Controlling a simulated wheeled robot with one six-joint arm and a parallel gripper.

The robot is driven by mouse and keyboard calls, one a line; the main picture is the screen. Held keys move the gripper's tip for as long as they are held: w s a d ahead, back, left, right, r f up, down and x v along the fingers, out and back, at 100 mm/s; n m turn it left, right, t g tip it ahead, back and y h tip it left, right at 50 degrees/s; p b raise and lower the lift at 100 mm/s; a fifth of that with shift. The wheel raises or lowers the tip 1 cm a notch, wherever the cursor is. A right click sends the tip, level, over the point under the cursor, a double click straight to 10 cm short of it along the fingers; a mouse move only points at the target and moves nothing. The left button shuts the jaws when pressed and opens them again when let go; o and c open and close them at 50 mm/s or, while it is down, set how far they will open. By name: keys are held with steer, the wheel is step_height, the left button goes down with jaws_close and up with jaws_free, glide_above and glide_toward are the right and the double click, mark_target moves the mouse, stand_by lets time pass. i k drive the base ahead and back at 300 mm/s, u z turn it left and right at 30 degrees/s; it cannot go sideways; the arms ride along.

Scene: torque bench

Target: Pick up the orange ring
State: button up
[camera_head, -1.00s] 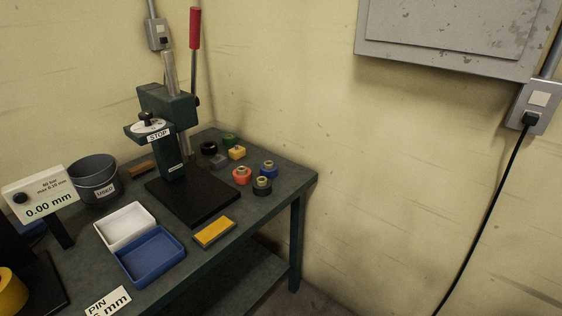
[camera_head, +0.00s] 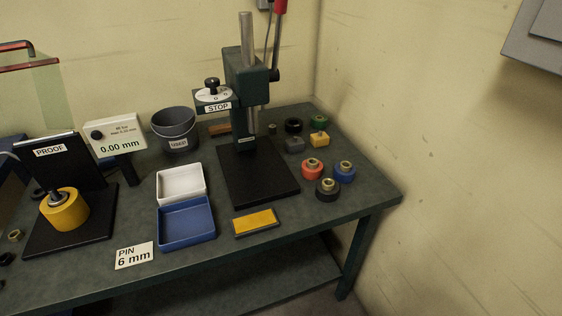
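A red-orange ring (camera_head: 308,172) with a brass-coloured centre lies on the right part of the bench; it is the only thing near orange among the small parts. A blue ring (camera_head: 344,175) stands just right of it. A black ring (camera_head: 328,194) with a brass-coloured centre stands just in front. My gripper is not in view.
The press (camera_head: 247,85) with its black base plate (camera_head: 262,188) stands left of the rings. Yellow, green, grey and black parts lie behind them. A yellow block (camera_head: 255,222), blue tray (camera_head: 187,223), white tray (camera_head: 181,184) and bucket (camera_head: 174,128) are further left.

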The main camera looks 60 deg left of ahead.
mark_target(308, 174)
steer(key=u, duration=1)
steer(key=i, duration=0.9)
steer(key=u, duration=0.95)
